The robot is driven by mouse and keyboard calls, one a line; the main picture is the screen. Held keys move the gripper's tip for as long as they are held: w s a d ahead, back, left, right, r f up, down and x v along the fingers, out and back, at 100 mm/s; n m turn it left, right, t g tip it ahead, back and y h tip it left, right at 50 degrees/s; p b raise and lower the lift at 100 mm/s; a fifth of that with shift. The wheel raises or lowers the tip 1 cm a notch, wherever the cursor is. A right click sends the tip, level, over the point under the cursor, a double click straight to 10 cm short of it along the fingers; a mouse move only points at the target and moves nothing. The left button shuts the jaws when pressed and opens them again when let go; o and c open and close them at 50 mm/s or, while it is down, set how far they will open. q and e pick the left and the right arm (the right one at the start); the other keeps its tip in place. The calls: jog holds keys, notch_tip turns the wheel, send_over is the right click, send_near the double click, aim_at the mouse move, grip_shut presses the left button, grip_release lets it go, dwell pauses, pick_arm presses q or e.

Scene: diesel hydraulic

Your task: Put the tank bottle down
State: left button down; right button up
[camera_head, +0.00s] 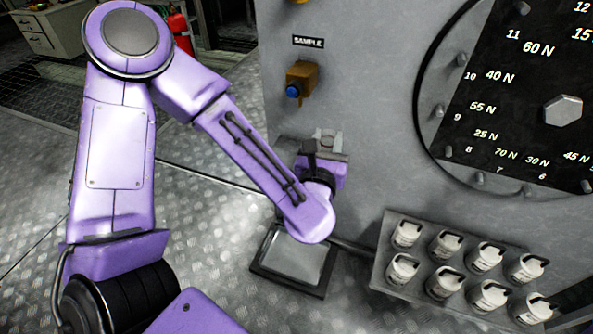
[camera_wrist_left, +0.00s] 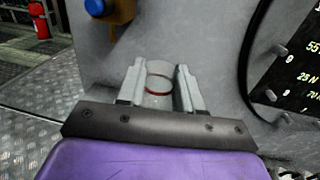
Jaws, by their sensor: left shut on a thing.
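My left gripper (camera_head: 325,149) reaches in from the left and is near the grey machine wall, below the SAMPLE label. In the left wrist view, its two jaws (camera_wrist_left: 159,85) are shut on the tank bottle (camera_wrist_left: 158,70), a clear-grey bottle with a red ring. The bottle's top also shows in the head view (camera_head: 327,138), and the rest is hidden by my gripper. The bottle is above a square dark-framed plate (camera_head: 296,259) by the wall's foot. My right gripper is not in view.
A brass sample tap (camera_head: 301,79) with a blue end sticks out of the wall above the bottle. A tray (camera_head: 388,234) with several white lidded containers (camera_head: 446,244) is at the lower right. A large dial with N markings (camera_head: 520,95) is at the right. A red extinguisher (camera_head: 180,33) stands far back.

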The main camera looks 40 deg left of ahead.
pick_arm(q)
jog(key=s+a+f+n+g+y+b, duration=0.2)
jog(key=s+a+f+n+y+b, duration=0.1)
jog(key=f+y+b, duration=0.15)
jog(key=w+a+f+b, duration=0.2)
jog(key=w+a, duration=0.3)
jog(key=w, duration=0.2)
jog(key=w+a+f+b, duration=0.2)
jog(key=w+a+b, duration=0.1)
jog(key=w+a, duration=0.3)
jog(key=shift+w, duration=0.35)
jog(key=c, duration=0.8)
grip_release()
jog(key=shift+o, duration=0.2)
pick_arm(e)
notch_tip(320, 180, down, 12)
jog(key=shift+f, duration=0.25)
